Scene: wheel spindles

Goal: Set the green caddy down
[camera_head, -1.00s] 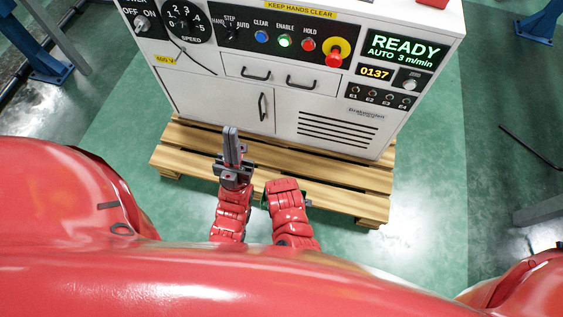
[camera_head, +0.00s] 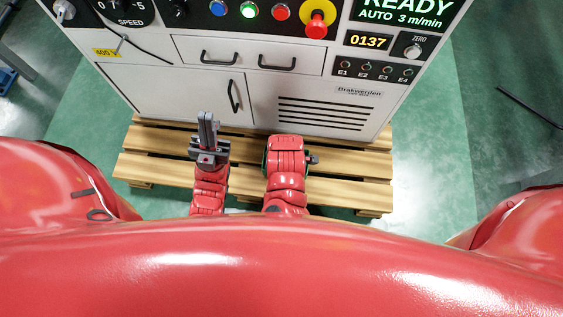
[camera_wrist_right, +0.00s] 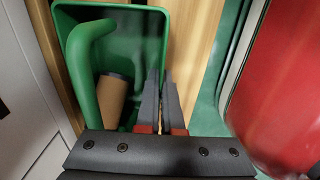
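The green caddy (camera_wrist_right: 117,28) shows in the right wrist view as an open green tub with a thick green handle (camera_wrist_right: 84,60). A brown cylinder (camera_wrist_right: 112,92) lies inside it. My right gripper (camera_wrist_right: 160,78) has its two dark fingers close together on the caddy's right wall, with the rim running between them. In the head view my right forearm hides nearly all of the caddy. I cannot tell whether the caddy's base touches the wood below. My left gripper (camera_head: 208,117) is in front of the cabinet, its fingers together and nothing visible between them.
A wooden pallet (camera_head: 150,163) lies on the green floor (camera_head: 430,150) under both hands. A white control cabinet (camera_head: 150,88) with drawers, a vent and buttons stands on it just ahead. A pale wall or panel is close at the left of the right wrist view.

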